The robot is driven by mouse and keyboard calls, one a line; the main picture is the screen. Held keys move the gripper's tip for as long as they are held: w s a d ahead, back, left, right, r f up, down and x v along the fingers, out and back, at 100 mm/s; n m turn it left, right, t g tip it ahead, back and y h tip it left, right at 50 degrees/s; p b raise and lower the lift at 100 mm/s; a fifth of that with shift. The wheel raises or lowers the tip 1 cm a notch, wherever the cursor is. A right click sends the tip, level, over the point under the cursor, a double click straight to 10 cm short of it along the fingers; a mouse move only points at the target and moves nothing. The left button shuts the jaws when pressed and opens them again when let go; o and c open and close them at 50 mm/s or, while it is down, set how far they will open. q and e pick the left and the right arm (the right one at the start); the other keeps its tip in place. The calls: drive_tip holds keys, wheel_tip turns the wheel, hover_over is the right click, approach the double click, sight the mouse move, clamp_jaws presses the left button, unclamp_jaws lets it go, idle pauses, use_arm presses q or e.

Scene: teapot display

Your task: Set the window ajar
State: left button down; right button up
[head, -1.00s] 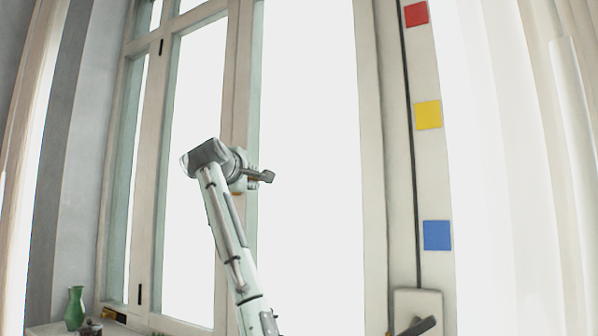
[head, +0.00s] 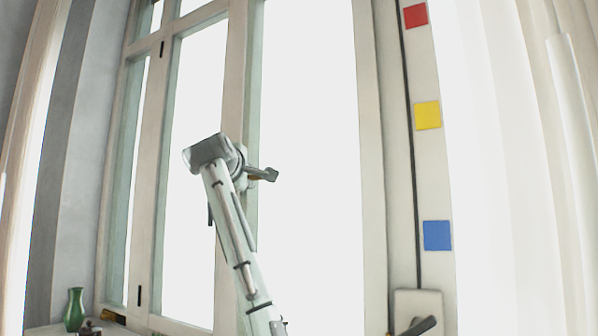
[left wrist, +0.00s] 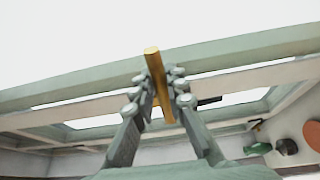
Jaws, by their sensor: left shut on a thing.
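The tall window (head: 235,90) has pale wooden frames and bright white panes in the head view. My left gripper (head: 262,174) is at the upright frame member left of the large middle pane, its fingers pointing right. In the left wrist view my left gripper (left wrist: 157,92) is shut on a brass handle (left wrist: 153,62), whose rounded end sticks out beyond the fingers. A pale green frame bar (left wrist: 230,57) runs behind it. In the head view my wrist hides most of the handle. I cannot tell from these frames how far the sash stands open. My right gripper is out of view.
Red, yellow and blue squares (head: 437,235) mark the right frame post. A dark lever (head: 417,326) on a pale plate is below them. A green vase (head: 74,309) stands at the lower left. Curtains (head: 500,180) hang at both sides.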

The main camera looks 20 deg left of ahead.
use_arm(q)
drive_tip(key=shift+s, duration=0.1)
drive_tip(key=shift+s+d+n+g+y, duration=0.15)
drive_tip(key=shift+s+d+n+y, duration=0.15)
drive_tip(key=shift+s, duration=0.3)
drive_tip(key=shift+s+d+n+g+y, duration=0.1)
drive_tip(key=shift+s+n+g+y, duration=0.1)
drive_tip(key=shift+s+y, duration=0.3)
drive_tip(key=shift+s, duration=0.1)
drive_tip(key=shift+s+d+n+g+y+b, duration=0.2)
drive_tip(key=shift+s+d+n+y, duration=0.1)
drive_tip(key=shift+s, duration=0.3)
drive_tip(key=shift+s+d+n+g+y+b, duration=0.1)
drive_tip(key=shift+s+d+n+g+y, duration=0.15)
drive_tip(key=shift+s, duration=0.3)
drive_tip(key=c, duration=1.4)
unclamp_jaws()
drive_tip(key=shift+o, duration=0.2)
drive_tip(key=b+v, duration=0.1)
drive_tip(key=v, duration=0.7)
